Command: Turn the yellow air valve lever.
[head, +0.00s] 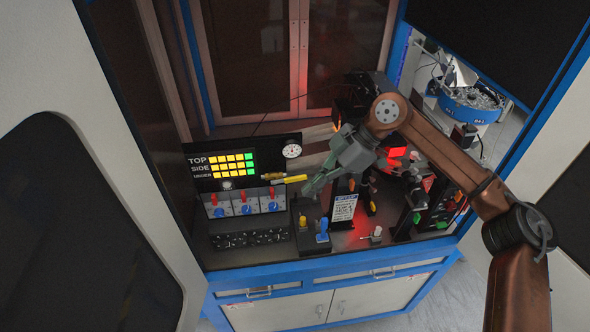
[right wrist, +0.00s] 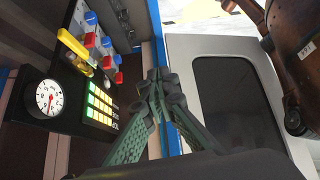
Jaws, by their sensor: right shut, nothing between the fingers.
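The yellow air valve lever (head: 295,179) juts out to the right above the row of red switches in the head view. It also shows in the right wrist view (right wrist: 72,48), at the upper left. My right gripper (head: 307,193) hangs just right of and slightly below the lever's end in the head view. Its green fingers (right wrist: 158,80) are shut and empty, with the lever to their left in the right wrist view. A visible gap separates them from the lever there. My left gripper is in neither view.
A black panel with lit yellow and green blocks (head: 231,165) and a round gauge (head: 292,150) stands behind. Red switches with blue dials (head: 243,202) sit below the lever. A blue-topped joystick (head: 322,232) and white sign (head: 343,211) stand near the gripper.

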